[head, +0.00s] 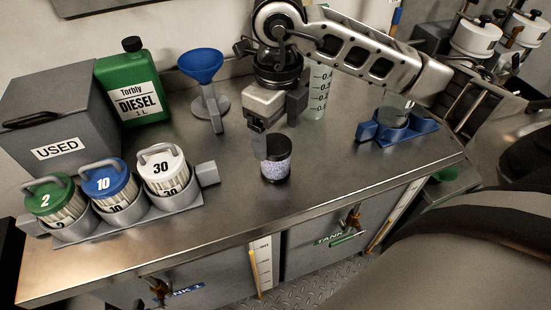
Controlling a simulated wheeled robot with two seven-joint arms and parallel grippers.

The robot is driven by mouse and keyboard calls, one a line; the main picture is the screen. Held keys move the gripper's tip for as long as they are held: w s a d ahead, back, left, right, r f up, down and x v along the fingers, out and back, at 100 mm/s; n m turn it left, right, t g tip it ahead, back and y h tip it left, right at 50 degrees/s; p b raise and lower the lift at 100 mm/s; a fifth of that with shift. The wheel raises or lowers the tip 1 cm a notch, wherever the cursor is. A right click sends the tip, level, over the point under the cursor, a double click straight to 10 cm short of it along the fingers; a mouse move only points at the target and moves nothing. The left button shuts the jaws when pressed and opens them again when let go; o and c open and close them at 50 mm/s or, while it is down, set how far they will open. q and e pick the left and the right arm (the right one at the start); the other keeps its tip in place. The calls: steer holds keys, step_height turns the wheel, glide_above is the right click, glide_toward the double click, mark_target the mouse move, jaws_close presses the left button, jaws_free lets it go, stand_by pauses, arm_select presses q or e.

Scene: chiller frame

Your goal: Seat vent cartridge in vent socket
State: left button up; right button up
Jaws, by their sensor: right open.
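The likely vent cartridge (276,168) is a small clear cylinder of pale bluish beads with a dark top and base. It stands upright on the metal bench near its front edge. My right gripper (279,127) is open above it, pointing down. One finger reaches down in front of the cartridge's top left side; I cannot tell whether it touches. The other finger is higher, to the right. I cannot make out a vent socket in the head view. My left gripper is not in view.
On the left stand a grey USED bin (55,115), a green diesel can (133,90) and a rack (145,213) of numbered canisters. A blue funnel (202,66) and a graduated cylinder (318,98) stand behind. A blue holder (405,130) is at right. Bench space left of the cartridge is clear.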

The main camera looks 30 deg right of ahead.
mark_target(276, 144)
steer(key=f, duration=0.5)
steer(key=shift+s+a, duration=0.1)
steer(key=shift+a, duration=0.1)
steer(key=shift+f, duration=0.3)
steer(key=c, duration=1.2)
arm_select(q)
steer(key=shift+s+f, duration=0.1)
arm_select(e)
steer(key=shift+c, duration=0.2)
steer(key=shift+r, duration=0.15)
